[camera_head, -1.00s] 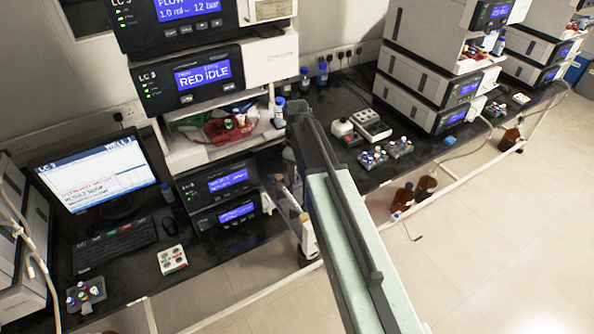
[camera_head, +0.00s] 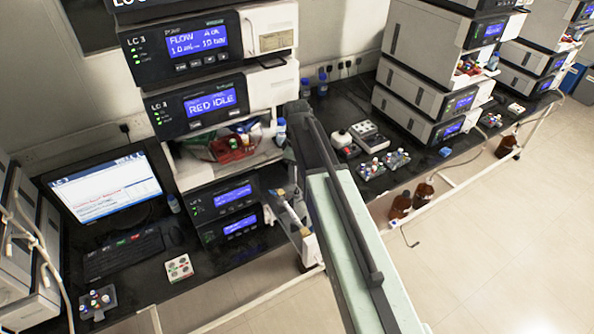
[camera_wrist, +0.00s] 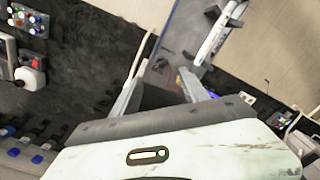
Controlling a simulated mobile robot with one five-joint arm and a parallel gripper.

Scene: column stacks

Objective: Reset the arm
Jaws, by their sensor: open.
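My arm (camera_head: 345,220) reaches up from the bottom right of the head view to its elbow, then folds down in front of the black bench. My gripper (camera_head: 288,212) hangs beside the lower blue-screened units, at the bench's front edge. In the wrist view my gripper (camera_wrist: 167,68) has its two fingers spread apart with nothing between them, so it is open and empty. Part of the gripper is hidden behind my arm in the head view.
The LC 3 stack (camera_head: 200,108) stands close behind my arm. A monitor (camera_head: 103,188) and a keyboard (camera_head: 125,253) are at left. Vial racks (camera_head: 384,165) sit right of my arm. Brown bottles (camera_head: 400,205) stand on the floor. Open floor (camera_head: 510,240) lies at right.

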